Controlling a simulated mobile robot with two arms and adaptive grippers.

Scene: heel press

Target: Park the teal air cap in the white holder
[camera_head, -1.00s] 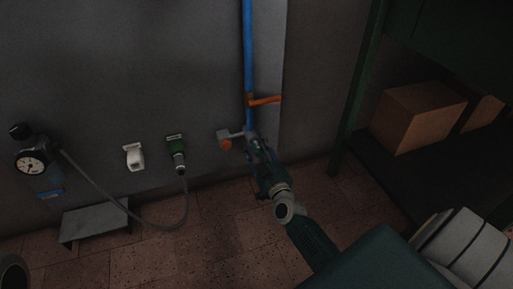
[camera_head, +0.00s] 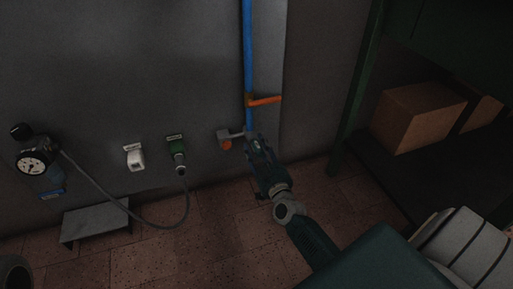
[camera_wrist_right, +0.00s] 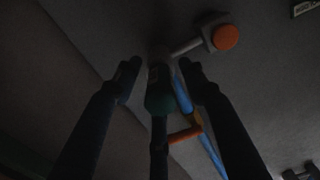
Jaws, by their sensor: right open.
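My right gripper (camera_head: 258,146) is at the lower end of the blue wall pipe in the head view. In the head view the cap is hidden behind my gripper or too dark to make out. The white holder (camera_head: 134,156) is on the wall to the left. My left gripper is not in view.
The pipe (camera_head: 247,50) carries an orange lever (camera_head: 265,100). A grey block with an orange disc (camera_head: 225,144) sits beside the gripper. Boxes (camera_head: 417,116) stand on a shelf at right.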

